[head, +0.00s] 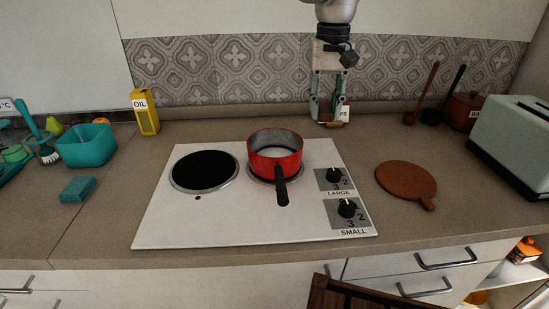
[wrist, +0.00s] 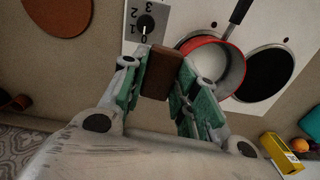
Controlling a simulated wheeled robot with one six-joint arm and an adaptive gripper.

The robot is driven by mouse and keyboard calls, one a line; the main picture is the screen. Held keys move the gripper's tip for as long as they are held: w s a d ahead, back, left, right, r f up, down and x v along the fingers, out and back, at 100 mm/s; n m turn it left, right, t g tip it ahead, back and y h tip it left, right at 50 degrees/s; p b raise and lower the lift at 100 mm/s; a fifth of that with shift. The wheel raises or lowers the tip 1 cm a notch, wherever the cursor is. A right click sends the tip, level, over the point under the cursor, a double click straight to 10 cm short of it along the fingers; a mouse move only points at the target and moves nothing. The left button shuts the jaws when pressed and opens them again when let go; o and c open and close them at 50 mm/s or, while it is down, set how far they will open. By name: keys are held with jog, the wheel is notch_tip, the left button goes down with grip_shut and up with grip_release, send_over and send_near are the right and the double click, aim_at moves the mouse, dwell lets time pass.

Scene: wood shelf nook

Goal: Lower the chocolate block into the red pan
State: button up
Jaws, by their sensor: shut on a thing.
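My gripper (head: 327,112) hangs at the back of the counter, to the right of the red pan (head: 275,143) and behind the stove. It is shut on a brown chocolate block (wrist: 161,73), held between the green finger pads in the wrist view. In the head view only a small brown edge of the block (head: 331,124) shows below the fingers. The red pan sits on the right hotplate with its black handle toward the front. In the wrist view the pan (wrist: 214,64) is just right of the block, apart in depth, with a pale inside.
A white stove (head: 220,222) carries a bare black hotplate (head: 204,170) at left and two knobs at right. A yellow oil box (head: 146,112) stands at the back left. A round wooden board (head: 406,182) lies at right, near a toaster (head: 515,140).

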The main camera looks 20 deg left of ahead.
jog(key=s+a+f, duration=0.1)
jog(key=a, duration=1)
jog(key=shift+a, duration=0.15)
jog(key=shift+s+f, duration=0.1)
jog(key=shift+f, duration=0.1)
send_near(275, 152)
jog(key=shift+s+d+f, duration=0.25)
jog(key=shift+s+f, duration=0.05)
jog(key=shift+s, duration=0.5)
jog(key=shift+s+d+f, duration=0.25)
jog(key=shift+s+f, duration=0.05)
jog(key=shift+s, duration=0.45)
jog(key=shift+s+d+f, duration=0.25)
jog(key=shift+s+f, duration=0.05)
jog(key=shift+s, duration=0.5)
jog(key=shift+f, duration=2.55)
dwell(0.4)
jog(key=o, duration=1.1)
jog(key=shift+r, duration=0.1)
